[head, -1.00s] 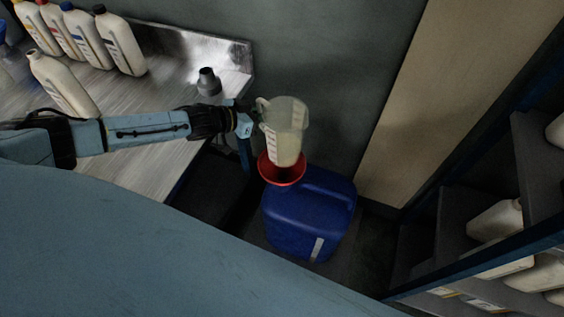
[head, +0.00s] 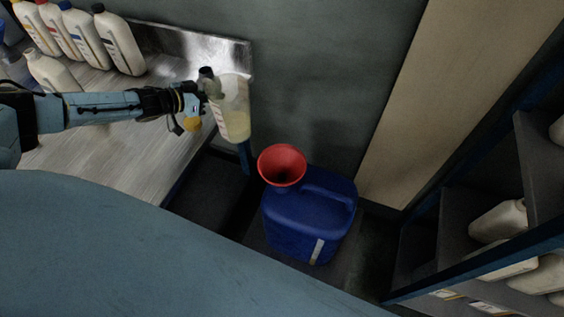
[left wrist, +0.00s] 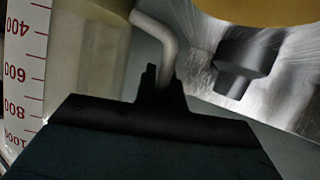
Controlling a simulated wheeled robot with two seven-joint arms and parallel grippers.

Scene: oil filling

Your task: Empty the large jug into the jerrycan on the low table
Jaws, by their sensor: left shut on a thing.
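The large jug (head: 235,110) is clear, with a pale yellowish content showing in its lower part. My left gripper (head: 207,92) is shut on its handle and holds it near upright beside the bench edge, up and left of the red funnel. In the left wrist view the jug wall with red scale marks (left wrist: 25,75) is at the left, and its handle (left wrist: 160,45) runs down to the dark fingers (left wrist: 160,95). The blue jerrycan (head: 308,222) stands low, with the red funnel (head: 282,165) in its top. My right gripper is not in view.
The bench (head: 130,145) carries several pale bottles (head: 120,45) and a dark spout-like piece (left wrist: 240,65), mostly hidden behind my gripper in the head view. A shelf (head: 455,215) with bottles stands at the right. The space above the funnel is clear.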

